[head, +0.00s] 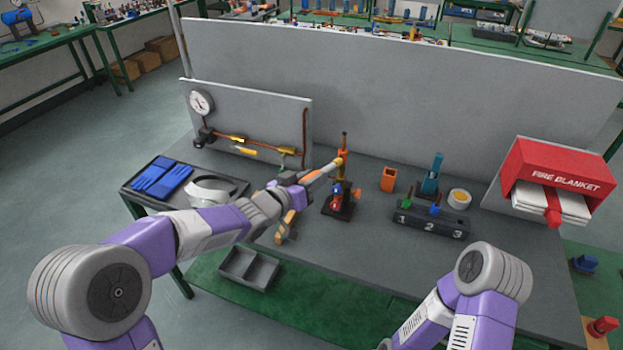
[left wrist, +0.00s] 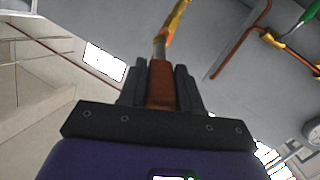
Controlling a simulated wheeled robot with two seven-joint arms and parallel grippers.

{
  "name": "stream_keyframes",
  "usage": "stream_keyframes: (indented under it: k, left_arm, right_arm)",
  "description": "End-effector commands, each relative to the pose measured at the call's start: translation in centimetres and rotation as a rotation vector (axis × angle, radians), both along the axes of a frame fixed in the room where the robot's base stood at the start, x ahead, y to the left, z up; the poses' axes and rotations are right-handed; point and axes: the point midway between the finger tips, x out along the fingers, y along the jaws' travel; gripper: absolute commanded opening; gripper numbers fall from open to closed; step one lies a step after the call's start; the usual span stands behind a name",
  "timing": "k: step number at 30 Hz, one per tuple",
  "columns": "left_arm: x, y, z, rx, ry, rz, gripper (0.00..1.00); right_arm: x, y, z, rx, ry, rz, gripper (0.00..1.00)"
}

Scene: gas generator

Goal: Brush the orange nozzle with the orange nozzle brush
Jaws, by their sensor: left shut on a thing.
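The orange nozzle (head: 344,148) stands upright on a dark stand (head: 338,207) near the middle of the table, with red and blue parts low on it. My left gripper (head: 301,181) is shut on the orange nozzle brush (head: 318,176), left of the nozzle. The brush slants up to the right, and its far end meets the nozzle in the head view; I cannot tell whether they touch. In the left wrist view, the fingers (left wrist: 161,88) close around the orange-brown brush handle (left wrist: 160,80). A grey shaft leads from it toward a yellow-orange part. My right gripper is out of view.
An orange holder (head: 388,179) and a black numbered rack (head: 430,220) stand to the right, near a blue upright piece (head: 432,176). A fire blanket box (head: 556,172) is far right. A gauge panel (head: 250,125) stands behind; gloves (head: 163,179) lie left.

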Motion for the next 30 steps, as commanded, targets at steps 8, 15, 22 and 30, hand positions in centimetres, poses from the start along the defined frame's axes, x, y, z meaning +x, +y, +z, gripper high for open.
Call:
stream_keyframes:
  k: [8,15,22,30]
  left_arm:
    - [0.5,-0.2,0.0,0.000,0.000,0.000,0.03]
    - [1.0,-0.3,0.1,-0.001,-0.001,0.000,0.03]
    - [1.4,-0.4,0.0,0.000,0.000,0.000,0.03]
    - [1.2,-0.4,1.1,0.000,-0.001,0.000,0.03]
  right_arm:
    - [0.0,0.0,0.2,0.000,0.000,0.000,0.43]
    - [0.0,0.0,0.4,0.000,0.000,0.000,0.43]
    - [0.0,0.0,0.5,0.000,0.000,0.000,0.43]
    - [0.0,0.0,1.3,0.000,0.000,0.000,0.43]
